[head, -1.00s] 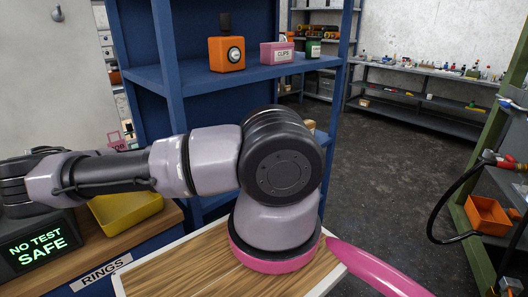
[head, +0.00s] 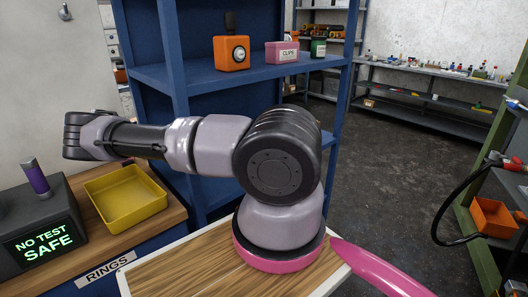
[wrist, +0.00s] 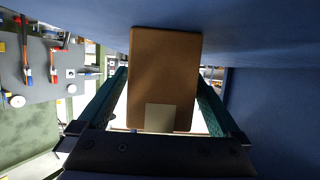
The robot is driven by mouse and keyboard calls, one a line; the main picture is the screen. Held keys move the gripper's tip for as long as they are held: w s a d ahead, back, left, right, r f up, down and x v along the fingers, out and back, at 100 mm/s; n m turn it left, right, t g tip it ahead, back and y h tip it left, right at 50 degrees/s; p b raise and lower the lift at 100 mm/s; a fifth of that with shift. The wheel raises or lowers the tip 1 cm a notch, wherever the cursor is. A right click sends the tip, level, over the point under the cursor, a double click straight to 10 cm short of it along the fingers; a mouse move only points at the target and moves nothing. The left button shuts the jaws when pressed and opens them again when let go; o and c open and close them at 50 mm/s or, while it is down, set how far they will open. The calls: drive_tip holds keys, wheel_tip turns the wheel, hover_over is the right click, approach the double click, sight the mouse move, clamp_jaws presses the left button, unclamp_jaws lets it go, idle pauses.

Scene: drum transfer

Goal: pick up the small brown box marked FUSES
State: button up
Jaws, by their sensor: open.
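A small brown box (wrist: 165,70) with a blank-looking pale label patch (wrist: 160,117) fills the middle of the wrist view. No lettering is readable there, so I cannot confirm the FUSES mark. My gripper (wrist: 162,82) is open, with one teal finger on each side of the box. A narrow gap seems to show at the left finger; contact on the right is unclear. The box meets a blue surface (wrist: 255,35) at the top of the wrist view. In the head view I make out neither the box nor my fingers.
A blue shelf (head: 160,76) behind my arm carries an orange box with a dial (head: 231,53), a pink CLIPS box (head: 281,52) and a green container (head: 318,48). A yellow tray (head: 126,198) and a NO TEST SAFE unit (head: 42,240) stand at left.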

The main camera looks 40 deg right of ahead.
clamp_jaws()
